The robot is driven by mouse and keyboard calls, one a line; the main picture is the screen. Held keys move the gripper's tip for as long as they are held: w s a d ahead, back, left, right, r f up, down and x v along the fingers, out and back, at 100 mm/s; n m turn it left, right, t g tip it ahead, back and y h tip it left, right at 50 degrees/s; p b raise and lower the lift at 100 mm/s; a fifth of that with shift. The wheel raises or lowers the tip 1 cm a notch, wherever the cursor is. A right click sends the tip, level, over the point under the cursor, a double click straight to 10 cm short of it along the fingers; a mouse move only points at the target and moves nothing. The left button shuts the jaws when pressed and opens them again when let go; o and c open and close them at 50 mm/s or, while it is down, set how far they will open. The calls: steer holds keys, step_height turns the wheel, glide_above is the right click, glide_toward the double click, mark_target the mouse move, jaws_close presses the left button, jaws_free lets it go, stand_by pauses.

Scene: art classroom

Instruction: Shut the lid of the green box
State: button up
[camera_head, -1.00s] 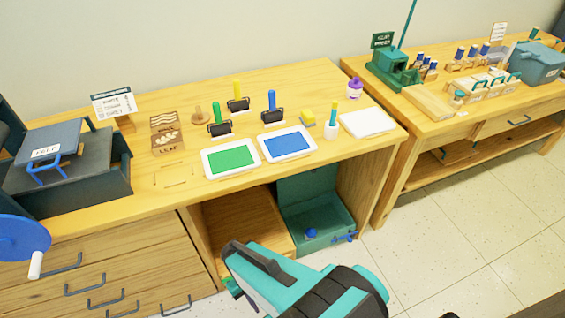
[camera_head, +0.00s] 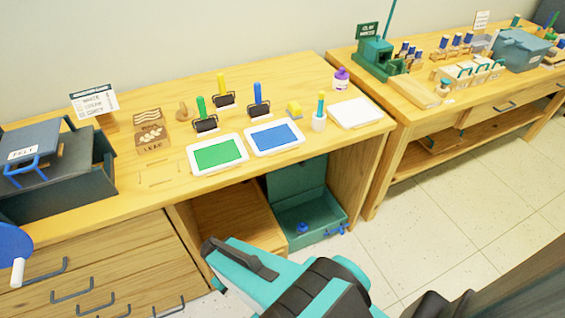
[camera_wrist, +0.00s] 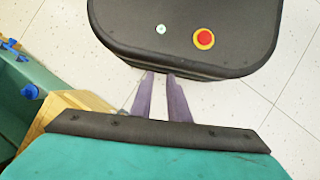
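The green box (camera_head: 318,233) stands low in the open bay under the table in the head view. Its lid (camera_head: 297,178) is open, upright at the back of the box. A blue knob (camera_head: 302,228) shows inside, and a blue latch (camera_head: 336,230) is on the front. In the wrist view, part of the green box (camera_wrist: 45,76) shows at the left edge. My gripper (camera_wrist: 161,78) is open and empty over the floor, to the right of the box there. In the head view my arm hides the fingertips.
A wooden board or drawer (camera_head: 238,219) lies left of the box in the bay. The tabletop holds a green tray (camera_head: 217,155), a blue tray (camera_head: 273,138) and several rollers. A second table (camera_head: 440,110) stands to the right. The floor (camera_head: 425,195) between is clear.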

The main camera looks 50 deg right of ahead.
steer(key=w+d+f+n+t+h+b, duration=0.2)
steer(key=w+d+h+b, duration=0.2)
steer(key=w+d+b, duration=0.55)
steer(key=w+d+f+n+t+h+b, duration=0.1)
steer(key=w+d+f+n+h+b, duration=0.15)
steer(key=w+d+b, duration=0.7)
steer(key=w+d+r+h+b, duration=0.4)
steer(key=w+d+r+b, duration=0.2)
steer(key=d, duration=0.4)
steer(key=w+d+r+n+t+h+b, duration=0.1)
steer(key=w+d+r+h+b, duration=0.3)
steer(key=w+d+r+b, duration=0.2)
steer(key=w+d+r, duration=0.2)
steer(key=d, duration=0.2)
steer(key=shift+d+r, duration=0.25)
steer(key=shift+d+n, duration=0.1)
steer(key=shift+n, duration=0.15)
steer(key=b+x, duration=0.2)
steer(key=x, duration=0.4)
steer(key=b+x, duration=0.3)
steer(key=x, duration=0.3)
steer(key=shift+w+f, duration=0.2)
steer(key=shift+x, duration=0.8)
